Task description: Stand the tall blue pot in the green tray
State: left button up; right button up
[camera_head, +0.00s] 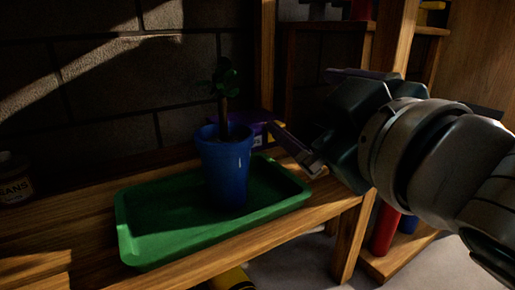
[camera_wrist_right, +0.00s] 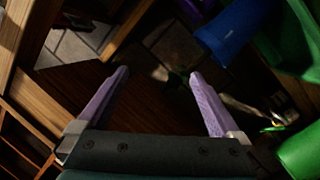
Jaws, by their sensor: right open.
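The tall blue pot (camera_head: 226,170) holds a small dark green plant (camera_head: 225,85). It stands upright inside the green tray (camera_head: 150,247), toward the tray's right half. My right gripper (camera_head: 302,101) is open and empty, up and to the right of the pot, apart from it. My left gripper is not in view.
The tray rests on a wooden bench (camera_head: 70,225) against a dark block wall. A dark labelled jar (camera_head: 15,180) stands at the far left. Wooden shelving (camera_head: 388,40) rises at the right, near my right arm.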

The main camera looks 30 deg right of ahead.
jog(key=s+f+m+g+y, duration=0.1)
jog(key=s+f+m+g, duration=0.1)
jog(key=s+f+g, duration=0.4)
jog(key=s+f+m+g, duration=0.15)
jog(key=s+f, duration=0.25)
jog(key=f, duration=0.4)
jog(key=s+a+f+g+y, duration=0.3)
jog(key=s+a+f+g, duration=0.1)
jog(key=s, duration=0.5)
jog(key=shift+f+g, duration=0.45)
jog(key=shift+g, duration=0.4)
jog(key=shift+n, duration=0.25)
